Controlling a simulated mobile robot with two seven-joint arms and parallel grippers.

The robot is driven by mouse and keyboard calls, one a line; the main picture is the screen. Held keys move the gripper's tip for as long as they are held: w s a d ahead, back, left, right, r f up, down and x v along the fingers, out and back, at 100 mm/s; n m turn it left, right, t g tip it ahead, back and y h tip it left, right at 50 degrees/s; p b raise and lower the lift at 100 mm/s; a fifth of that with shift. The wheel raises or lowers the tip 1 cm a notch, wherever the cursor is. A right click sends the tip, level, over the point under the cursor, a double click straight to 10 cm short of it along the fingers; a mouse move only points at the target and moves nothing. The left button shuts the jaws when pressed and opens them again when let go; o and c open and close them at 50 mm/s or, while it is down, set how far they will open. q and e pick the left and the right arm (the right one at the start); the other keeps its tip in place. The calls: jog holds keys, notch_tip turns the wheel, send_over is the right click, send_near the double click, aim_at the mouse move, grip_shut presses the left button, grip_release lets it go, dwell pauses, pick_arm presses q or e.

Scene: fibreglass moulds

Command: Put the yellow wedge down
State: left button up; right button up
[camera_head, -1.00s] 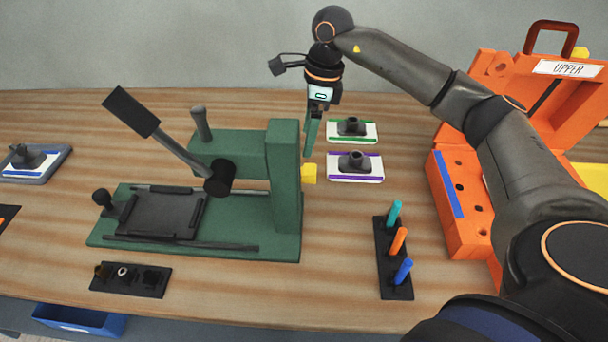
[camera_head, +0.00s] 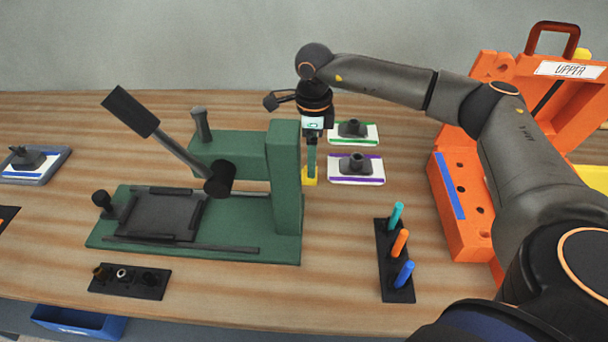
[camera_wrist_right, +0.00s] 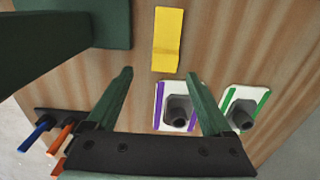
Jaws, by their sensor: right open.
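The yellow wedge (camera_head: 311,182) rests on the wooden table, close to the right side of the green press's column (camera_head: 286,190). In the right wrist view the wedge (camera_wrist_right: 168,40) lies beyond the fingertips, with bare wood on its right. My right gripper (camera_head: 311,172) points down over the wedge, and a finger hides part of it in the head view. In the right wrist view the two green fingers of this gripper (camera_wrist_right: 160,74) are spread with nothing between them. My left gripper is not in view.
Two plates with dark fittings, green-striped (camera_head: 352,131) and purple-striped (camera_head: 355,168), lie right of the gripper. A black rack (camera_head: 384,262) holds teal, orange and blue pegs. An orange case (camera_head: 462,215) stands at the right. Wood between press and rack is clear.

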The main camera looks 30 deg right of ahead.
jog(key=f, duration=0.5)
jog(key=shift+w+d+p, duration=0.25)
jog(key=shift+d+p, duration=0.05)
jog(key=shift+d, duration=0.05)
jog(key=shift+c, duration=0.2)
grip_shut()
